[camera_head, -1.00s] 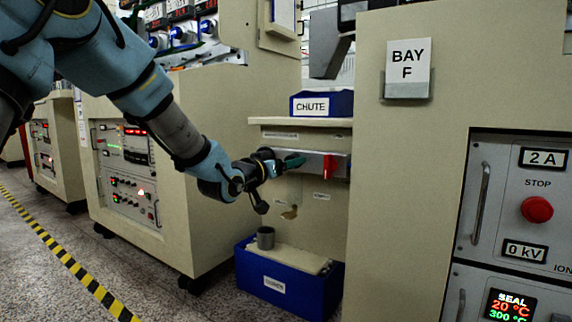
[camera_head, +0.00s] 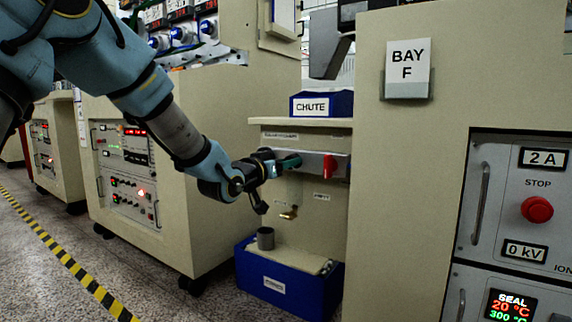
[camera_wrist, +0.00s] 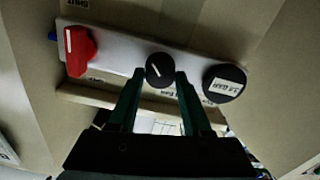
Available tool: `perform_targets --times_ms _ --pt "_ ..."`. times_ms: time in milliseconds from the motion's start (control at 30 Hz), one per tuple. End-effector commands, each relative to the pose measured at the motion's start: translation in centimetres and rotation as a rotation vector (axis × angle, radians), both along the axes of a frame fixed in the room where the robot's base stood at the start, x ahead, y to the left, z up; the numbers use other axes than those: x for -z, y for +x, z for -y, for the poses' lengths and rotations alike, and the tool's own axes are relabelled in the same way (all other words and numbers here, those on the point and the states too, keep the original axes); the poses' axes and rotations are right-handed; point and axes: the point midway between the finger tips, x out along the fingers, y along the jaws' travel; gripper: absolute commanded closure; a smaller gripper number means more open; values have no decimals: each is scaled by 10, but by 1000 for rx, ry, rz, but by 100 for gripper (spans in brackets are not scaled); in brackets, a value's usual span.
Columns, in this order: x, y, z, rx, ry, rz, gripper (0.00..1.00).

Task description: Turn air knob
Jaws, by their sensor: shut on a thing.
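A small round black knob (camera_wrist: 160,70) with a white pointer line sits on a pale panel strip (camera_wrist: 120,48). In the wrist view the line slants. My gripper (camera_wrist: 157,82) has its two green fingers on either side of this knob and is shut on it. In the head view my gripper (camera_head: 291,162) reaches the panel strip (camera_head: 312,160) from the left, and the knob is hidden there. A red handle (camera_wrist: 78,50) is at one end of the strip; it also shows in the head view (camera_head: 329,167). I cannot read a label naming the knob.
A larger black round dial (camera_wrist: 224,82) with a white label is on the knob's other side. Below the strip are a brass spout (camera_head: 289,213), a grey cup (camera_head: 265,238) and a blue bin (camera_head: 285,284). A blue CHUTE box (camera_head: 322,104) stands above. The BAY F cabinet (camera_head: 420,150) is close right.

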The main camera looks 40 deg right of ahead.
Motion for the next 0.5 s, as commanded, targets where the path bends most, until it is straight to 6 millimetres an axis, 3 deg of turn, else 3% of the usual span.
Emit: perform_targets --times_ms 500 --pt "2 -2 1 1 88 344 100"
